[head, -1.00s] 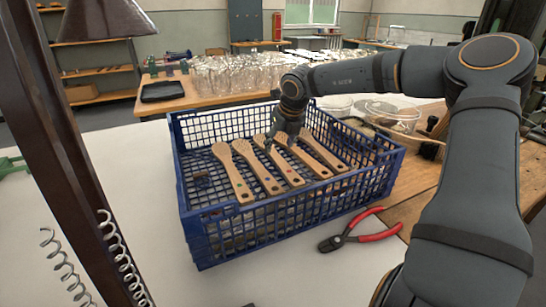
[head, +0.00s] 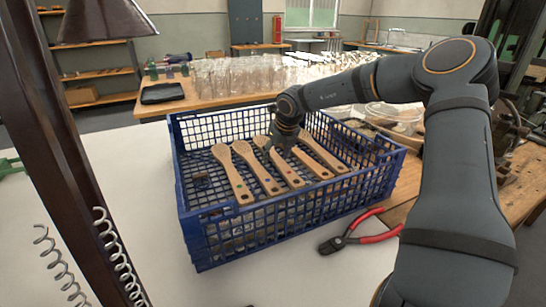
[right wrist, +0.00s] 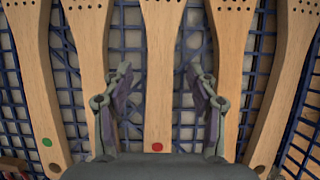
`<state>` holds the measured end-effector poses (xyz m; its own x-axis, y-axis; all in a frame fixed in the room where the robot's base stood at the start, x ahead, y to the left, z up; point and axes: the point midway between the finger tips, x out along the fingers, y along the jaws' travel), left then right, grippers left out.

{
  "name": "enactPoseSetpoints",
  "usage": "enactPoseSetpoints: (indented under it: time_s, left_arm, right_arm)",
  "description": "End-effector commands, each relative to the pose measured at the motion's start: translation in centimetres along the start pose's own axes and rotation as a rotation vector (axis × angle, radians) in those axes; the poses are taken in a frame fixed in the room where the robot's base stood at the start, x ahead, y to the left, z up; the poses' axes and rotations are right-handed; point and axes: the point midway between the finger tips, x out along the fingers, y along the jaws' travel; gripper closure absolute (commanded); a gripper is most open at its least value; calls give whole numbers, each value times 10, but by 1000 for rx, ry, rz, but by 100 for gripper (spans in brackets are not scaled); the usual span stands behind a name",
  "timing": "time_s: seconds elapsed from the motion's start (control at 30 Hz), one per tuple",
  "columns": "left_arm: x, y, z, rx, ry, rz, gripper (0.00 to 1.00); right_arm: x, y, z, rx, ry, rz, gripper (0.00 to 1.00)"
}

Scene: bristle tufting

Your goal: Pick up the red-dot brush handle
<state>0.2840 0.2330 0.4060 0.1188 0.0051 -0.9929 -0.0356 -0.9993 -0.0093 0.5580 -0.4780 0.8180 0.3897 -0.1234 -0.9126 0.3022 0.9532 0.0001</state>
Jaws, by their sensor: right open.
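The red-dot brush handle (right wrist: 158,60) is pale wood with a red dot near its end. It lies in the middle of the right wrist view, third in a row of several handles, and its shaft shows in the head view (head: 284,171). My right gripper (right wrist: 158,75) is open, one finger to each side of this handle, with visible gaps and nothing held. In the head view my right gripper (head: 280,145) is low over the handles, partly hiding the third one's upper part. My left gripper is not in view.
The handles lie in a blue mesh crate (head: 190,225). A green-dot handle (right wrist: 38,85) is at the far left of the row. Red-handled pliers (head: 362,238) lie in front of the crate.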

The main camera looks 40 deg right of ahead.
Motion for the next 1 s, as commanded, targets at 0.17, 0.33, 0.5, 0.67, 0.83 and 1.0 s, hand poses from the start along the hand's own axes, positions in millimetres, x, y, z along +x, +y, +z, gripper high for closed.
enactPoseSetpoints:
  time_s: [0.17,0.33,0.5,0.67,0.83,1.0]
  left_arm:
    - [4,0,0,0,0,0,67]
    - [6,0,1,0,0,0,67]
    - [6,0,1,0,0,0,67]
    - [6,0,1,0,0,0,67]
    - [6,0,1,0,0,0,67]
    - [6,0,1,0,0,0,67]
  right_arm:
    - [2,0,-1,0,0,0,42]
    - [3,0,-1,0,0,0,42]
    - [3,0,-1,0,0,0,42]
    - [3,0,-1,0,0,0,43]
    - [3,0,-2,0,1,0,66]
    - [3,0,-2,0,2,0,89]
